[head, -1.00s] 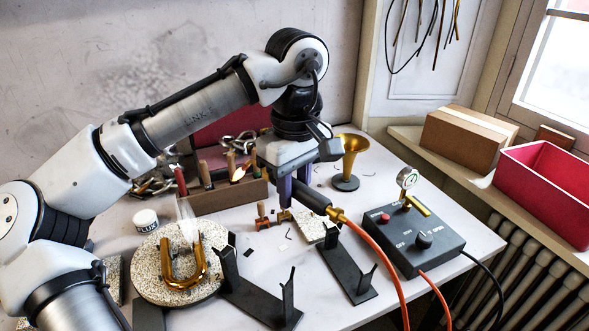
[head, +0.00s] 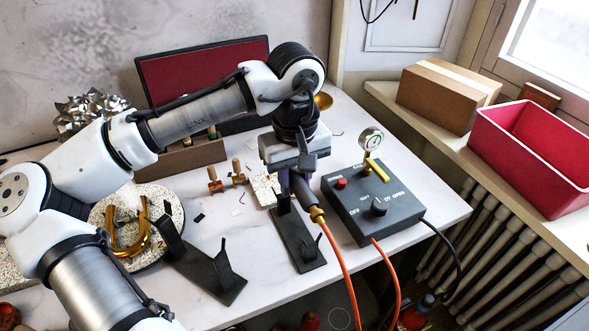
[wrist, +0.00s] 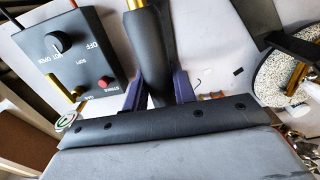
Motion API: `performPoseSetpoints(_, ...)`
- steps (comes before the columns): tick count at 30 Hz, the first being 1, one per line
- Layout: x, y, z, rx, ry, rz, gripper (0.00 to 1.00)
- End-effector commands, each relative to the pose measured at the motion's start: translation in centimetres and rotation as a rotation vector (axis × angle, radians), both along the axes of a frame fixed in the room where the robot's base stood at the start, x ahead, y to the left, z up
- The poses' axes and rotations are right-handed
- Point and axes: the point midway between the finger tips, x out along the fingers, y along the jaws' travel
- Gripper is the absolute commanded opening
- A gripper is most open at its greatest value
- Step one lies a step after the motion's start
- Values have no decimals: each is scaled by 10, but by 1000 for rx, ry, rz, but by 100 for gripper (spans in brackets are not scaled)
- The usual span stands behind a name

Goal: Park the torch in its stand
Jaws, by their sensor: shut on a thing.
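The torch (head: 304,194) has a black handle, a brass fitting and an orange hose at its rear. My gripper (head: 287,186) is shut on the handle, its purple fingers on either side. The handle also shows between the fingers in the wrist view (wrist: 150,55). Two black stands with upright prongs are on the table: one (head: 297,247) directly below the torch in the head view, the other (head: 208,270) further left. I cannot tell whether the torch touches the nearer stand. The torch's front end and part of that stand are hidden by my gripper.
The control box (head: 372,208) with a gauge stands right of the torch. The orange hose (head: 344,268) hangs over the table's front edge. A speckled round board (head: 168,207) with a curved brass tube (head: 128,250) is at left. Small wooden-handled tools (head: 238,172) stand behind.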

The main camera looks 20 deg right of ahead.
Motion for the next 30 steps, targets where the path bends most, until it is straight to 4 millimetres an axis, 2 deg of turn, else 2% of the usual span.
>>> performPoseSetpoints(8, 0, 0, -12, 1, 0, -2, 4)
performPoseSetpoints(30, 0, 0, -79, 0, 0, -2, 4)
